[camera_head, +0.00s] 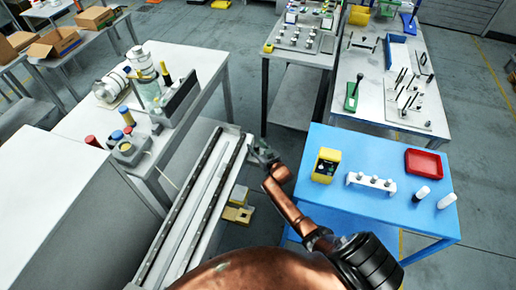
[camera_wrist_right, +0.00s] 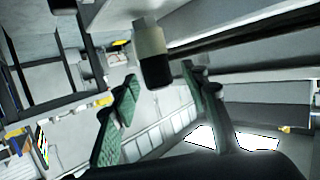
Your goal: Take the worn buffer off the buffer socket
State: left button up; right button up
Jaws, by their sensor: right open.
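My right gripper (camera_head: 264,156) is at the right side of the long rail frame (camera_head: 240,165) in the head view. In the right wrist view its two green-padded fingers (camera_wrist_right: 160,84) are apart, with nothing held between them. A short cylinder (camera_wrist_right: 152,52), pale at one end and black at the other, shows just beyond the fingertips and looks like the worn buffer. Its black end points towards the gap between the fingers; I cannot tell whether it touches them. Its socket is not clear, and the gripper hides this spot in the head view. My left gripper is not in view.
A blue table (camera_head: 330,150) stands to the right with a white rack (camera_head: 371,183), a yellow device (camera_head: 326,165), a red tray (camera_head: 423,163) and two loose white cylinders (camera_head: 447,201). A cluttered bench (camera_head: 205,65) stands left of the rails. Floor shows between bench and blue table.

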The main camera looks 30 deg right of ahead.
aim_at(256, 145)
grip_shut()
dwell(0.5)
jog(key=shift+r, duration=0.15)
jog(key=shift+r+p, duration=2.6)
jog(key=shift+r, duration=0.15)
